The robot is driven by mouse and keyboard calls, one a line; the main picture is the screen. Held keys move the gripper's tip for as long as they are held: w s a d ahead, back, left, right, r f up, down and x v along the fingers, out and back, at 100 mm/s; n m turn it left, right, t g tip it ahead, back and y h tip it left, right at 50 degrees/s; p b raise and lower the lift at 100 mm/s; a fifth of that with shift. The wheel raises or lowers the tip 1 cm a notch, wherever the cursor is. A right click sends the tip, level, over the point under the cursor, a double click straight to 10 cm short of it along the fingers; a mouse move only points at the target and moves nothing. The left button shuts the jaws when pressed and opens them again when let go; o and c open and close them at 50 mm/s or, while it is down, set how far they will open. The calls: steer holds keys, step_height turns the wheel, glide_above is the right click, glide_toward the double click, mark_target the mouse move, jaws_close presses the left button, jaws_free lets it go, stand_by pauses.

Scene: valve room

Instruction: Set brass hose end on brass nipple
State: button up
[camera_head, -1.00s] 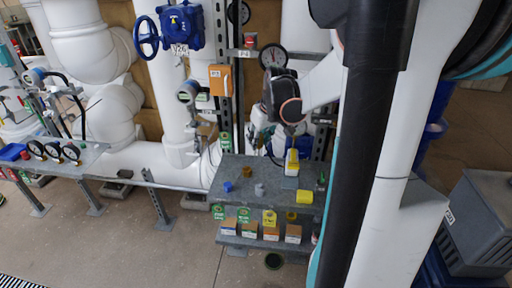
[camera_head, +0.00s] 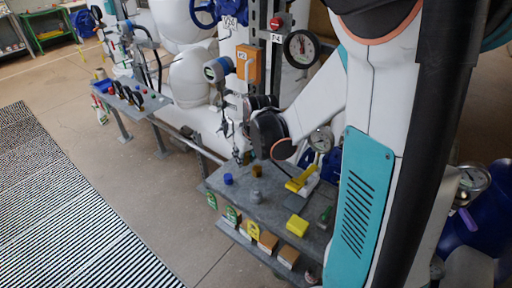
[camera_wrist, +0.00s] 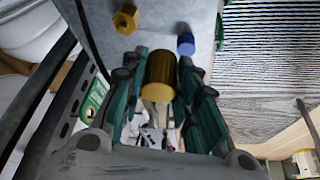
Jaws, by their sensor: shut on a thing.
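My gripper (camera_wrist: 161,66) is shut on a brass cylinder, the brass hose end (camera_wrist: 160,75), which lies between its two dark green fingers in the wrist view. A brass hex fitting, apparently the brass nipple (camera_wrist: 126,18), stands on the grey bench top beyond the fingertips, apart from the held piece. In the head view a small brass piece (camera_head: 257,171) stands on the bench, likely this same nipple. My gripper (camera_head: 238,156) hangs above the bench's far left edge there. The held piece is too small to make out in the head view.
Open floor (camera_head: 120,200) lies to the left.

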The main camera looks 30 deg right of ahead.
steer(key=shift+w+d+f, duration=0.1)
steer(key=shift+d+f, duration=0.2)
steer(key=b, duration=0.2)
glide_above(258, 166)
steer(key=shift+w+f, duration=0.1)
steer(key=shift+f, duration=1.05)
steer(key=shift+f+b, duration=0.9)
steer(key=shift+f, duration=0.25)
steer(key=shift+f+b, duration=0.55)
steer(key=shift+b, duration=0.1)
steer(key=shift+f+b, duration=0.3)
steer(key=shift+f, duration=0.05)
steer(key=shift+f+b, duration=0.45)
stand_by(0.6)
stand_by(0.4)
steer(key=o, duration=1)
steer(key=shift+c, duration=0.2)
